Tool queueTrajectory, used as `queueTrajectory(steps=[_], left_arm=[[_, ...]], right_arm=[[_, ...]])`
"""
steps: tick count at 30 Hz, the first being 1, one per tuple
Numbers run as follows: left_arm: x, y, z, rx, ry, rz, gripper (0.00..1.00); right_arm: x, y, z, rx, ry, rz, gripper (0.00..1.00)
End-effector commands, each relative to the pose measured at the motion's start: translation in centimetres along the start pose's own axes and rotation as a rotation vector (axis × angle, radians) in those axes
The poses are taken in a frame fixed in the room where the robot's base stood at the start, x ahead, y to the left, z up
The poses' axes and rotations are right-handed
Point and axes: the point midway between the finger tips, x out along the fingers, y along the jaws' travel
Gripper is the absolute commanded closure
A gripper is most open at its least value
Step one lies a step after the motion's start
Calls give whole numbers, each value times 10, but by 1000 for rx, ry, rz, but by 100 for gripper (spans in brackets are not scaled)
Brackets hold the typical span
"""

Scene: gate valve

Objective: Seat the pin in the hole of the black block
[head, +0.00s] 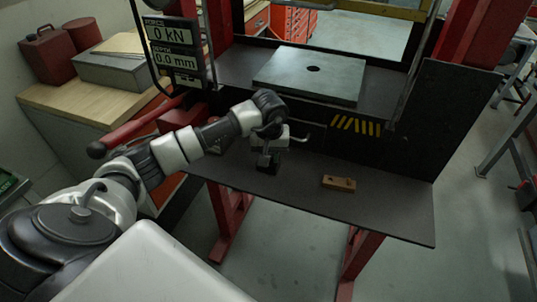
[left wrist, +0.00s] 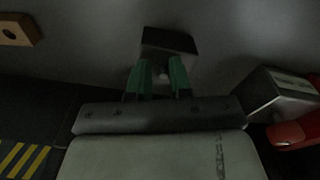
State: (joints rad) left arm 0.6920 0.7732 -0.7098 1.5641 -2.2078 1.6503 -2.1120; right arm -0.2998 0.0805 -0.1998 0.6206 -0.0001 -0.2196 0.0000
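My left gripper (head: 268,158) reaches down over the dark lower shelf. In the left wrist view its two green fingertips (left wrist: 163,76) stand a small gap apart. A small pale piece, which looks like the pin (left wrist: 163,77), shows between them; most of it is hidden. The black block (left wrist: 168,43) lies right at the fingertips, and in the head view it shows (head: 266,169) just under the gripper. I cannot tell whether the pin's lower end is in the block's hole. My right gripper is in neither view.
A brown block (head: 339,183) with a hole lies to the right on the shelf; it also shows in the wrist view (left wrist: 20,29). A grey plate (head: 310,75) sits above. A grey box-like thing and a red part (left wrist: 298,132) are close on the wrist view's right.

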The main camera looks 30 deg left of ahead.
Motion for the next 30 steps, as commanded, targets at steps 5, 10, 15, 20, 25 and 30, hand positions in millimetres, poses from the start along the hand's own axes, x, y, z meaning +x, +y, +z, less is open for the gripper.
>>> queueTrajectory(steps=[5,10,15,20,25,30], left_arm=[[17,-5,8,6,-27,-27,66],[12,-5,8,6,-27,-28,66],[-2,-5,6,6,-22,-27,66],[-40,-4,4,7,-13,-23,66],[-82,-2,2,5,-11,-19,66],[-109,-2,2,4,-13,-20,66]], right_arm=[[3,-1,0,0,0,-1,57],[-3,-1,0,0,0,-1,57],[-11,-1,-1,0,-1,-2,57],[10,-2,0,0,0,-2,57],[22,-3,1,1,1,-3,57],[28,-3,2,1,-1,-3,57]])
